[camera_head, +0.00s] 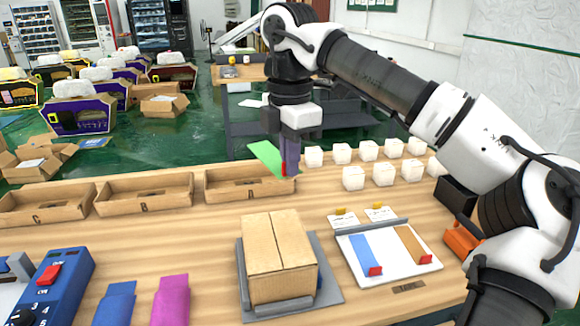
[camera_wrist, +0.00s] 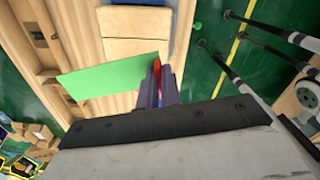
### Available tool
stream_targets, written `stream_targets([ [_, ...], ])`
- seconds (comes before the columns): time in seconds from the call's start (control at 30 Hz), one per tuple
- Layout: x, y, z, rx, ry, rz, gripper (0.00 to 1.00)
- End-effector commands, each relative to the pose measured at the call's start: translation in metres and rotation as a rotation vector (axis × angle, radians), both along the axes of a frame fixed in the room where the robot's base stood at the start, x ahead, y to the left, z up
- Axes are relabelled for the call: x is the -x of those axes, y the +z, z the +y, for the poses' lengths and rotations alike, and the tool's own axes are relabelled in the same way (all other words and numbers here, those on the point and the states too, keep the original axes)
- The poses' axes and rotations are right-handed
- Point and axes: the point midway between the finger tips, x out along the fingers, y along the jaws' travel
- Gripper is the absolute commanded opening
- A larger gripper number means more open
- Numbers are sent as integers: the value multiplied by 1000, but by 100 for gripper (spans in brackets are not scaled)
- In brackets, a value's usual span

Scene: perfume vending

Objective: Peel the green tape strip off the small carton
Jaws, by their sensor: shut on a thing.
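The small carton (camera_head: 280,258) stands on a grey plate (camera_head: 328,298) at the front middle of the table, with no green strip visible on its top or front. My gripper (camera_head: 290,158) is above and behind it, near the right end of tray A. It is shut on the green tape strip (camera_head: 267,157), which sticks out flat to the left of the fingers. A red tab (camera_head: 284,170) shows at the fingertips. In the wrist view the green strip (camera_wrist: 105,78) spreads left from my gripper (camera_wrist: 158,75), well clear of the fingers' other side.
Open trays A (camera_head: 240,192), B (camera_head: 140,202) and C (camera_head: 45,212) line the table's back left. Several white cubes (camera_head: 353,178) stand back right. A white board (camera_head: 395,272) holds blue and brown strips. A blue device (camera_head: 55,285) stands front left.

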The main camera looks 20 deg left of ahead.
Motion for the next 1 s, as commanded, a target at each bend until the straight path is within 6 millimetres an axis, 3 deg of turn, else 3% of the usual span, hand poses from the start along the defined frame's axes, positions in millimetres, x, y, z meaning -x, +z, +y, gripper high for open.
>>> stream_targets([
  [1.0, 0, 42, 0, -1, -1, -1, 0],
])
